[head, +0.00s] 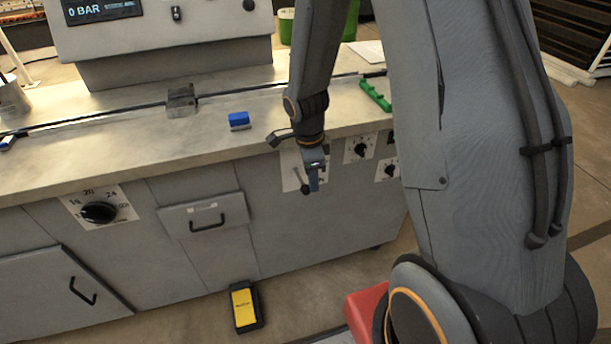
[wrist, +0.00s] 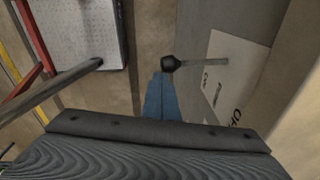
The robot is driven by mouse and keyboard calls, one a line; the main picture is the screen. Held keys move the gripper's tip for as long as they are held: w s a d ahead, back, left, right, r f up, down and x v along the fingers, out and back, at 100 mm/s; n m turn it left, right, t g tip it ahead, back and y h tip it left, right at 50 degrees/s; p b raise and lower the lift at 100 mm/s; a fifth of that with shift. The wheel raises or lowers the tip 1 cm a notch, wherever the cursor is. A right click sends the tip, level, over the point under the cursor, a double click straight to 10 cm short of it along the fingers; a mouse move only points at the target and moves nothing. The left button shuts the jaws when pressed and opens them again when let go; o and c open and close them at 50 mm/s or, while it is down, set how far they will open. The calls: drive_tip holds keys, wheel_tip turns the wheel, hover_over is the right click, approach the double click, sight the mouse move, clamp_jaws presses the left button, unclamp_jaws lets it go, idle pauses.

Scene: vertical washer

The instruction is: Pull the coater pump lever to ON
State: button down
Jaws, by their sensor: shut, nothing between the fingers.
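The pump lever has a black ball knob (wrist: 170,63) on a thin metal rod (wrist: 205,62). The rod sticks out from a white label plate (wrist: 232,85) on the cabinet front; its lettering is only partly readable. In the head view the knob (head: 305,188) shows just left of my gripper (head: 314,184), and the plate (head: 289,168) is partly hidden behind it. My gripper is shut and empty, its blue fingers pointing down in the head view. In the wrist view my gripper's tip (wrist: 158,80) is right beside the knob; I cannot tell whether they touch.
The counter edge (head: 230,150) runs just above the lever. More black knobs (head: 361,149) sit on plates to the right. A drawer (head: 205,213) is at the left. A yellow-and-black box (head: 245,307) and a red object (head: 364,312) are on the floor side below.

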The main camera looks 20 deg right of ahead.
wheel_tip(320, 180, down, 9)
drive_tip(key=s+b, duration=0.1)
drive_tip(key=b, duration=0.8)
drive_tip(key=shift+a+r, duration=0.15)
drive_tip(key=shift+a, duration=0.3)
drive_tip(key=shift+r, duration=0.15)
drive_tip(key=s+r+p, duration=0.1)
drive_tip(key=s+r, duration=0.8)
drive_tip(key=s, duration=0.1)
drive_tip(key=shift+s+d+r+p, duration=0.3)
drive_tip(key=shift+s+d+p, duration=0.05)
drive_tip(key=shift+p, duration=0.05)
